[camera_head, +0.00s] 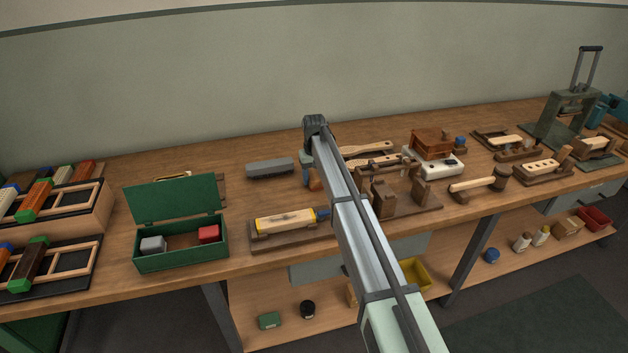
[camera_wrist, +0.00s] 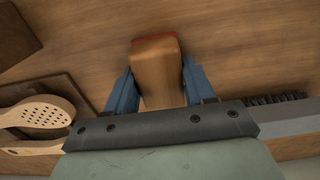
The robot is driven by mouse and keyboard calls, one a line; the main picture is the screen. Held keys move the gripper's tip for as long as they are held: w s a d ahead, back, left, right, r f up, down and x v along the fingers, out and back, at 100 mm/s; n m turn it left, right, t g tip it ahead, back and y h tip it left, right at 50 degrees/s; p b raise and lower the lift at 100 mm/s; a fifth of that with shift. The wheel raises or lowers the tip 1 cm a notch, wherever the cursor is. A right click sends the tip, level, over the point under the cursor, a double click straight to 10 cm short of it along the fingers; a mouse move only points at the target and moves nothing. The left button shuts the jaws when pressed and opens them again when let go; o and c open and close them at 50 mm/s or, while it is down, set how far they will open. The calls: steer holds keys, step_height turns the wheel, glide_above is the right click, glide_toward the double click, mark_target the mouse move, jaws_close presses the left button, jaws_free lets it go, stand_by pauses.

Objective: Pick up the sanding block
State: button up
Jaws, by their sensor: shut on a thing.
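A brown wooden block with a red edge at its far end, which looks like the sanding block (camera_wrist: 157,70), sits between the two blue fingers of my gripper (camera_wrist: 160,88) in the wrist view. The fingers touch its sides, so my gripper is shut on it. In the head view my gripper (camera_head: 307,174) is partly hidden behind my arm at the middle of the bench, and only a small orange-brown part of the block (camera_head: 315,184) shows. I cannot tell whether the block touches the bench top.
A grey brush-like block (camera_head: 270,168) lies just left of my gripper. An open green box (camera_head: 180,255) and a wooden tray with a yellow-labelled tool (camera_head: 285,222) stand nearer the front. Perforated wooden paddles (camera_head: 368,149) and wooden fixtures (camera_head: 384,203) crowd the right side.

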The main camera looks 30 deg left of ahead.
mark_target(314, 175)
steer(key=shift+c, duration=0.4)
steer(key=shift+r, duration=0.15)
step_height(314, 175, up, 10)
steer(key=shift+f, duration=0.1)
